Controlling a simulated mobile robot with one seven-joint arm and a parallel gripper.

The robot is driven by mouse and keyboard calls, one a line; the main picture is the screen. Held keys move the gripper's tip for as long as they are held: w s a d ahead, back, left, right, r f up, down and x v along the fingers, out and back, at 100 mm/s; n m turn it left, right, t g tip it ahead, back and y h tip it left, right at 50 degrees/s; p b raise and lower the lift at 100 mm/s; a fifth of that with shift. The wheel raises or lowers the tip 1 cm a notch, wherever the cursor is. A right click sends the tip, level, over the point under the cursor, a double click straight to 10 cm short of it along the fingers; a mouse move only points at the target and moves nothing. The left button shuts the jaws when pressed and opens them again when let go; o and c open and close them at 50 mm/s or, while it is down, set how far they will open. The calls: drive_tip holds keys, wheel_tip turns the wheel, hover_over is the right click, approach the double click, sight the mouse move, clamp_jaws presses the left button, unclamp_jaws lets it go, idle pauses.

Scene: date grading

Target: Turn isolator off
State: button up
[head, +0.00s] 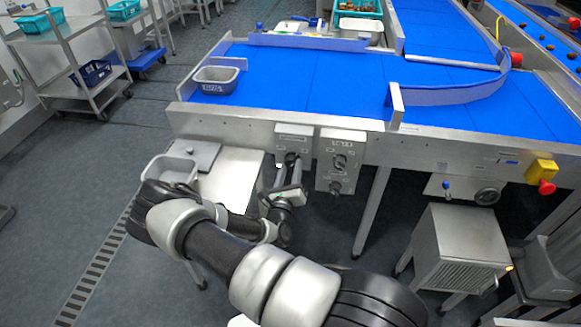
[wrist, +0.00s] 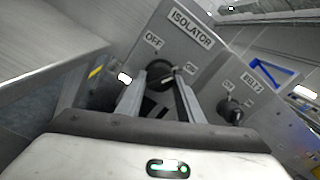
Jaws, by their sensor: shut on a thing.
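The isolator is a grey metal box (head: 294,136) on the front edge of the blue conveyor, and it fills the middle of the wrist view (wrist: 190,35). It is labelled ISOLATOR, with OFF at upper left and ON at right. Its round black knob (wrist: 160,72) appears turned towards ON, though the handle is partly hidden. My gripper (head: 291,167) is at the front of the box. In the wrist view, my gripper's two fingers (wrist: 158,80) stand either side of the knob, shut on it.
A second grey control box (head: 341,160) with dark knobs sits just right of the isolator. A grey tub (head: 215,80) stands on the blue belt (head: 320,75). A side table (head: 228,175) is left of my gripper. A yellow and red stop button (head: 543,172) is far right.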

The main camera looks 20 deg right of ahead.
drive_tip(key=n+p, duration=0.1)
drive_tip(key=n, duration=0.2)
drive_tip(key=shift+n, duration=0.4)
drive_tip(key=n+p, duration=0.1)
drive_tip(key=n, duration=0.2)
drive_tip(key=shift+s+n, duration=0.1)
drive_tip(key=shift+n, duration=0.2)
drive_tip(key=n, duration=0.3)
drive_tip(key=shift+n, duration=0.3)
drive_tip(key=shift+d+r+n, duration=0.1)
drive_tip(key=shift+n, duration=1.8)
drive_tip(key=o, duration=1.1)
drive_tip(key=shift+c, duration=0.2)
